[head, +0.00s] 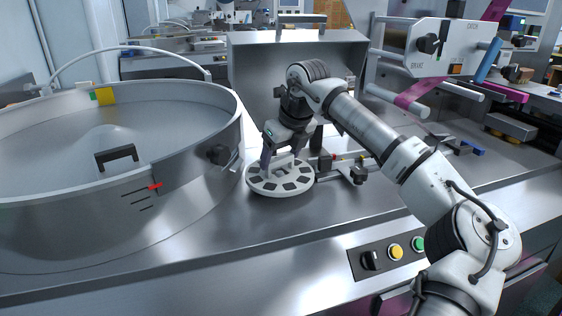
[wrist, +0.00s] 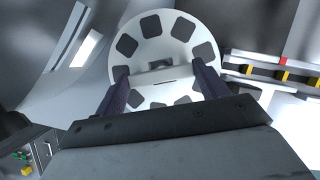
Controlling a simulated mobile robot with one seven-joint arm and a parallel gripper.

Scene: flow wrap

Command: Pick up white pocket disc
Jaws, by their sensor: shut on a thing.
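The white pocket disc (head: 281,186) is a round plate with a ring of dark pockets and a raised bar handle at its middle. In the head view it is low over the steel counter, beside the big round bowl; I cannot tell whether it touches the counter. My gripper (head: 281,161) points down at the disc's middle and is shut on its handle. In the wrist view the disc (wrist: 151,47) fills the upper middle, with the two dark fingers of my gripper (wrist: 160,85) on either side of the handle. Part of the disc's near side is hidden by the gripper body.
A large steel bowl (head: 190,190) stands close on the left. A small rail fixture (head: 345,168) with red and yellow parts is just right of the disc. A steel hood (head: 250,75) stands behind. The counter front (head: 240,245) is clear, with buttons (head: 396,251) on its edge.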

